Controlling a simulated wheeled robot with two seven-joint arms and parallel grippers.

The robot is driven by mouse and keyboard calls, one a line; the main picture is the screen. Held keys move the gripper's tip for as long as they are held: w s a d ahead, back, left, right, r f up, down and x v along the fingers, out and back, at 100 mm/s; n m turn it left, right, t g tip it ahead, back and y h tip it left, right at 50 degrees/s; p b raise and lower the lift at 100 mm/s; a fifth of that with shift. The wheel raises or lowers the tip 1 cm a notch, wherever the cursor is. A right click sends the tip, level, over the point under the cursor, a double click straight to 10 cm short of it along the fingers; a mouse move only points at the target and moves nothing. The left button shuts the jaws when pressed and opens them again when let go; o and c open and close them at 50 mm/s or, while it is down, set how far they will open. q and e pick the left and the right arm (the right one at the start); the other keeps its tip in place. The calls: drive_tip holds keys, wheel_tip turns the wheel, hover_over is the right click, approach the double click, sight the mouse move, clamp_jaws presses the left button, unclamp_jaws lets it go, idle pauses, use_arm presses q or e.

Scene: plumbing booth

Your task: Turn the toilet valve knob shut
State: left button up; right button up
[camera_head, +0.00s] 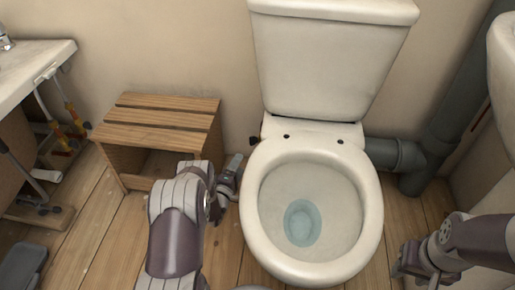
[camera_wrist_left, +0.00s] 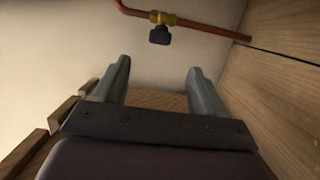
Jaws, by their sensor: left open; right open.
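The toilet valve has a small black knob (camera_wrist_left: 159,36) on a brass body (camera_wrist_left: 163,18), fed by a copper pipe (camera_wrist_left: 205,28) along the wall. In the head view the dark knob (camera_head: 253,140) shows just left of the toilet bowl. My left gripper (camera_head: 235,166) is low between the wooden stool and the bowl, just short of the knob. In the left wrist view the left gripper (camera_wrist_left: 158,65) is open and empty, with the knob beyond its fingertips and roughly centred between them. My right gripper (camera_head: 399,270) is open at the lower right, away from the valve.
The white toilet (camera_head: 318,270) stands close right of my left gripper. A slatted wooden stool (camera_head: 160,118) stands close on its left. Grey drain pipes (camera_head: 395,153) run at the right. A sink counter (camera_head: 30,65) with tools below is at far left.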

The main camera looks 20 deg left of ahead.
sight(251, 143)
use_arm(q)
drive_tip(key=w+b, duration=0.2)
drive_tip(key=w, duration=0.1)
drive_tip(key=w+b, duration=0.3)
drive_tip(key=w, duration=0.1)
drive_tip(key=w+b, duration=0.2)
drive_tip(key=w, duration=0.2)
drive_tip(key=shift+a+f+b, duration=0.15)
drive_tip(key=shift+f+b, duration=0.15)
drive_tip(key=shift+b, duration=0.1)
drive_tip(key=shift+w+r, duration=0.2)
drive_tip(key=shift+w, duration=0.35)
drive_tip(key=shift+r, duration=0.1)
drive_tip(key=c, duration=1.1)
drive_tip(key=shift+o, duration=0.2)
